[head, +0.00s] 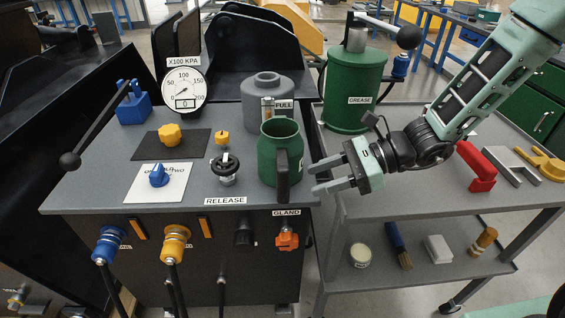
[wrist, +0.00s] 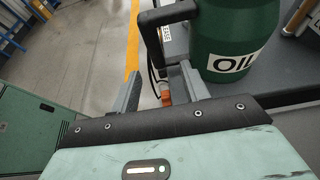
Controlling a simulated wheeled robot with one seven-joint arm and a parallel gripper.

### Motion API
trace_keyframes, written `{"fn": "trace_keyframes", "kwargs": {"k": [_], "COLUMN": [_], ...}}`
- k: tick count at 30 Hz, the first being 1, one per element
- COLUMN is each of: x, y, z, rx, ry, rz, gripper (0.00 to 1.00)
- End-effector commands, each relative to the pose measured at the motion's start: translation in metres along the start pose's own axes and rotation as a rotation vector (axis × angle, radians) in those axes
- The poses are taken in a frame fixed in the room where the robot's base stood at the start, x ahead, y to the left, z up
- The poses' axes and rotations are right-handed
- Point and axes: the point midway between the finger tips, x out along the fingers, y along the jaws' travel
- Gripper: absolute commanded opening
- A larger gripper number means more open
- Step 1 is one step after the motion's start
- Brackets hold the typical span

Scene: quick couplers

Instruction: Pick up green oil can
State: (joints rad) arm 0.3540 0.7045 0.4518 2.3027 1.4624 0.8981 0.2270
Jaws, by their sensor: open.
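The green oil can (head: 267,158) stands upright at the right edge of the grey bench top, with its dark handle (head: 282,178) facing the front. In the wrist view the can (wrist: 225,20) shows an "OIL" label, and its handle (wrist: 150,42) is ahead of the fingers. My gripper (head: 318,180) is just right of the can in the head view, with its fingers pointing left toward the handle side. I see no clear contact with the handle.
A grey canister (head: 267,88) stands behind the can. A large green grease drum (head: 353,95) stands behind right. A black knob valve (head: 226,170) is close on the left. A cart (head: 410,190) with tools on it is to the right.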

Motion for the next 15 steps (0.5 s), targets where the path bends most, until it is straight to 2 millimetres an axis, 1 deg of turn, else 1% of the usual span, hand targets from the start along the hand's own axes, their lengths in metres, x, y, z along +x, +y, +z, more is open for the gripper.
{"fn": "trace_keyframes", "kwargs": {"k": [1, 3, 6, 11, 15], "x": [0.011, 0.021, 0.03, 0.04, 0.06], "y": [0.001, 0.001, 0.001, 0.002, 0.006], "z": [0.0, 0.0, 0.0, 0.0, 0.002], "rx": [0.0, -0.001, -0.002, -0.001, -0.001], "ry": [-0.002, -0.001, -0.001, 0.0, -0.001], "rz": [0.005, 0.004, 0.003, 0.003, 0.005], "gripper": [0.45, 0.45, 0.45, 0.45, 0.45]}}
